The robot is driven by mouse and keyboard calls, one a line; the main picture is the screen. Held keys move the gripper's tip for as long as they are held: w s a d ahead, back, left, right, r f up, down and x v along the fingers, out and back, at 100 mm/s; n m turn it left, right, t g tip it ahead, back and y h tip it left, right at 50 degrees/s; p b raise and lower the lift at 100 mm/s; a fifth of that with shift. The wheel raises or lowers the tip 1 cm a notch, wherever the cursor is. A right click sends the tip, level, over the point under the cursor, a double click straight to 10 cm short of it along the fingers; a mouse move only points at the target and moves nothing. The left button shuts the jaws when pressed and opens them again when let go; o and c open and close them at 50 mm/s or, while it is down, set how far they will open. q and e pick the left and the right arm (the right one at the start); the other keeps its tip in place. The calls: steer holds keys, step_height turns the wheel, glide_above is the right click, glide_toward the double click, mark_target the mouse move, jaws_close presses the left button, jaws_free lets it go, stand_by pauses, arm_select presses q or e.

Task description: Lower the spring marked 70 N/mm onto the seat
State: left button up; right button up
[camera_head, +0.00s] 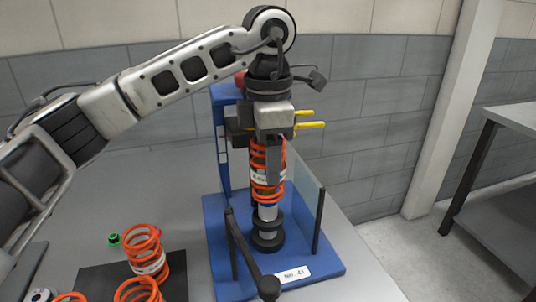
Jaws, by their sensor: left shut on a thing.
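My left gripper (272,160) points down and is shut on an orange coil spring (262,188) with a white label; the label's print is too small to read. The spring is upright and sits around the shaft of the damper (268,214) in the blue fixture. Its lower end appears above the black seat (267,233), with a length of grey shaft showing between them. The gripper's fingers hide part of the spring's upper coils. My right gripper is out of view.
The blue fixture base (222,270) carries a clear side panel (307,205), a black lever (243,252) in front and yellow prongs (311,125). Several other orange springs (146,250) stand on a black mat (176,277) at the lower left. A green part (114,239) lies nearby.

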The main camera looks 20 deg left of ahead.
arm_select(q)
steer(key=shift+f+b, duration=1.65)
steer(key=shift+f, duration=0.9)
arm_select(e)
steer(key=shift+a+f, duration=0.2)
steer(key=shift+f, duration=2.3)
arm_select(q)
steer(key=shift+f, duration=0.15)
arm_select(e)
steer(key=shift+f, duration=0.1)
arm_select(q)
steer(key=o, duration=1.3)
steer(key=shift+o, duration=0.2)
step_height(320, 180, up, 8)
steer(key=p, duration=0.6)
steer(key=shift+r, duration=0.2)
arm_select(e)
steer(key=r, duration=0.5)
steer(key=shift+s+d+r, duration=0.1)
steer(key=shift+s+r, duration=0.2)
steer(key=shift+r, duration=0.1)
